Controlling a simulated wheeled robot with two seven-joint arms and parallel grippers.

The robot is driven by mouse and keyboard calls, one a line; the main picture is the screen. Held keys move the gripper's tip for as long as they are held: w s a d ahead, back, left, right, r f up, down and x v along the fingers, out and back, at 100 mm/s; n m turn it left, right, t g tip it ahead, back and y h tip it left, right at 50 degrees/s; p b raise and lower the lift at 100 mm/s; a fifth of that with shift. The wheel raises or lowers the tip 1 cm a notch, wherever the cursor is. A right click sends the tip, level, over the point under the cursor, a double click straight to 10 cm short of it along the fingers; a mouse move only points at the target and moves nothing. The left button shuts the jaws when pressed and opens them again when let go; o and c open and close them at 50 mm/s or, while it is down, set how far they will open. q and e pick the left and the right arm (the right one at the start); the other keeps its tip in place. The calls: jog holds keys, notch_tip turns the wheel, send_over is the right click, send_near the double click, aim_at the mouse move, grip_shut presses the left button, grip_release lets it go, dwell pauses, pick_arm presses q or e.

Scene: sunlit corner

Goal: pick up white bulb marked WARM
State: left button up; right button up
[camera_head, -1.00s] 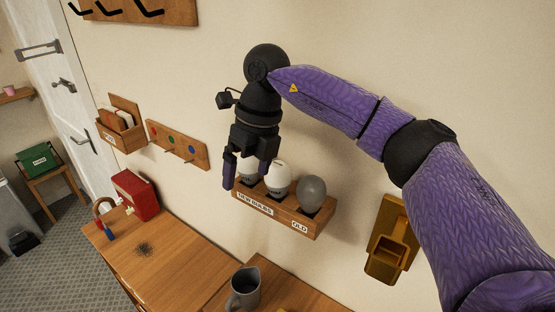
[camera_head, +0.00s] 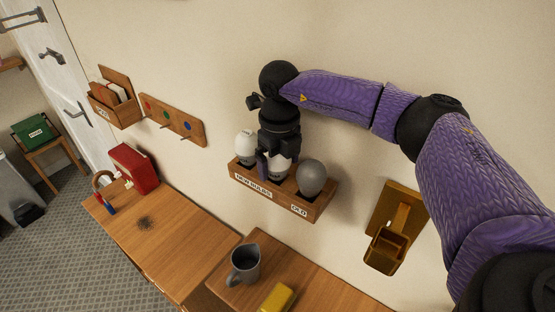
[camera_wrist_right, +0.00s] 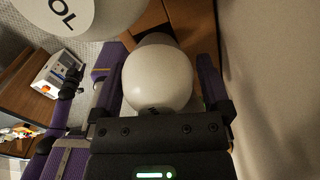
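A white bulb (camera_head: 279,170) stands in the middle of the wooden bulb holder (camera_head: 262,194), partly hidden by my right gripper (camera_head: 276,166). In the right wrist view this bulb (camera_wrist_right: 158,78) sits between the two purple fingers, with gaps at its sides. Its dark marking is cut off and unreadable. My right gripper (camera_wrist_right: 160,85) is open around it. Another white bulb (camera_head: 245,147) stands to its left; in the wrist view this bulb (camera_wrist_right: 55,15) shows the letters "OL".
A grey bulb (camera_head: 312,176) stands close on the right, above an "OLD" label. The holder is on the wall, with a brass-coloured wall holder (camera_head: 386,248) to its right. Below, a grey mug (camera_head: 244,264) and a yellow block (camera_head: 277,298) are on the wooden surface.

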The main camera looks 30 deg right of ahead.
jog(key=c, duration=1)
jog(key=shift+o, duration=0.2)
jog(key=shift+a, duration=0.1)
